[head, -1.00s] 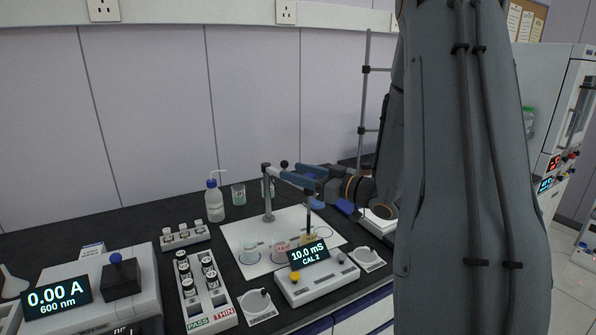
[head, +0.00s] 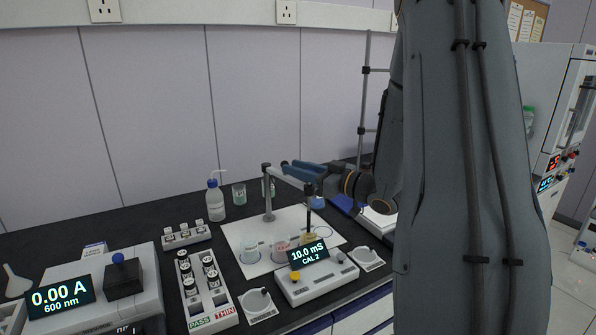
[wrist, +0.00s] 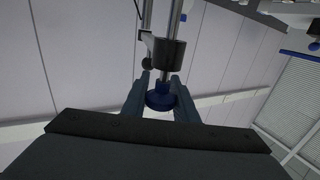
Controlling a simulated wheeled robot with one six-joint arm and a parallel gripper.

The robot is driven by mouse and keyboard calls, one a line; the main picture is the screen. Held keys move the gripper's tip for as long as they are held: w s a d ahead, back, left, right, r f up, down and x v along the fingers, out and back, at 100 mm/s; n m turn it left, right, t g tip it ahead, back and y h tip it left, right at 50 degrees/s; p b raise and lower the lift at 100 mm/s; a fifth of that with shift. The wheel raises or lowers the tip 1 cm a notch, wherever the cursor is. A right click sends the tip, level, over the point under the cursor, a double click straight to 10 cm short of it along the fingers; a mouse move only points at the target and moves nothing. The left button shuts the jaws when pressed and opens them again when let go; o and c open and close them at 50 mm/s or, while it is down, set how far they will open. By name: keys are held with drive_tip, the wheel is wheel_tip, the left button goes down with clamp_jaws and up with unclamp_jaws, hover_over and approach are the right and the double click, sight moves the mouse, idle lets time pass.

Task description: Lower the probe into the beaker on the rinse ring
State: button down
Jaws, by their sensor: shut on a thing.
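My gripper (head: 288,166) reaches in from the right above the white mat (head: 240,228). In the wrist view its two blue-grey fingers (wrist: 160,88) are shut on a blue knob (wrist: 160,97), just below a black block (wrist: 168,55) on a metal rod. A swing arm (head: 288,178) runs from the upright post (head: 268,195) to the dark probe (head: 309,202). The probe hangs upright over the amber beaker (head: 308,238); whether its tip is inside is unclear. Left of it stand a red-marked beaker (head: 281,252) and a pale beaker (head: 250,251).
The meter (head: 315,283) reading 10.0 mS, CAL 2, stands in front of the mat. A wash bottle (head: 215,202) and a green-marked beaker (head: 239,194) stand behind. Vial racks (head: 206,292) are left.

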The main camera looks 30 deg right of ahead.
wheel_tip(320, 180, up, 7)
drive_tip(key=p, duration=0.4)
drive_tip(key=shift+r, duration=0.1)
drive_tip(key=c, duration=1.4)
unclamp_jaws()
drive_tip(key=b+v, duration=0.2)
drive_tip(key=v, duration=0.6)
drive_tip(key=shift+w, duration=0.1)
